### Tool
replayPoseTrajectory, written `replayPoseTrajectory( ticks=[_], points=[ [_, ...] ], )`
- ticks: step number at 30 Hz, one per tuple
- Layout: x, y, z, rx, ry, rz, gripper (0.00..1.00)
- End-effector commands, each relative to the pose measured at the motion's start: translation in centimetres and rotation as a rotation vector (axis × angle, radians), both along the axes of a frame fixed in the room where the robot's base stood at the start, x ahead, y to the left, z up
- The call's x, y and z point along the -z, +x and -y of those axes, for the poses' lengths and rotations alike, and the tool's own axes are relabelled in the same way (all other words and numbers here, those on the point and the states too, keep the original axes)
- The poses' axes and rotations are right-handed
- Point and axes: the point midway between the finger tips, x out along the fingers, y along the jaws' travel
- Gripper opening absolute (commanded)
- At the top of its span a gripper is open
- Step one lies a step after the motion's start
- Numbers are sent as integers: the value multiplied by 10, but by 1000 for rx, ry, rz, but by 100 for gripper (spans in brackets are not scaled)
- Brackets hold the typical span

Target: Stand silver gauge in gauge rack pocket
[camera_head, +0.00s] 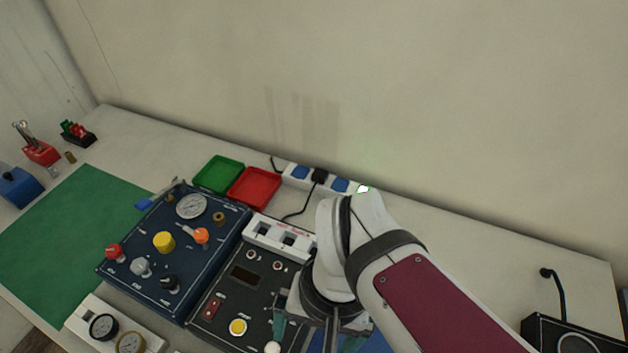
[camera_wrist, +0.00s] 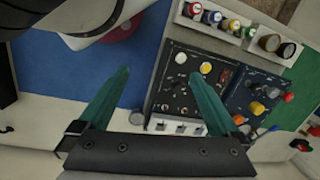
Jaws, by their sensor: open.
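A silver-rimmed gauge with a white face (camera_head: 190,207) sits on the dark blue panel (camera_head: 140,258) in the head view; I cannot tell whether it is loose. A white rack (camera_head: 88,310) at the lower left holds a black gauge (camera_head: 103,327) and a brass gauge (camera_head: 130,342). The same brass gauge (camera_wrist: 270,42) and black gauge (camera_wrist: 288,50) show at the top right of the wrist view. My gripper (camera_wrist: 162,70) is open and empty, above the black panel's left edge, apart from the gauges. My arm hides part of the bench in the head view.
A green tray (camera_head: 218,162) and red tray (camera_head: 267,175) stand behind, beside a power strip (camera_head: 285,176). A green mat (camera_head: 60,240) at left is mostly clear.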

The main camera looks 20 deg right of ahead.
Motion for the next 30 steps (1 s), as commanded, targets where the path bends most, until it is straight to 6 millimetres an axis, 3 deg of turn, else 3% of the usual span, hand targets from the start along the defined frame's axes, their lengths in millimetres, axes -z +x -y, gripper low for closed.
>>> replayPoseTrajectory(
  ticks=[2,6,9,12,14,24,30],
  points=[
    [-1,30,16,289,-9,-32,98],
    [9,98,74,1046,-15,-94,98],
    [22,129,116,1468,-4,-124,98],
    [32,142,141,1700,7,-140,98],
    [40,146,145,1752,9,-144,98],
    [126,153,138,1760,10,-147,98],
    [155,154,141,1760,8,-147,98]
  ],
)
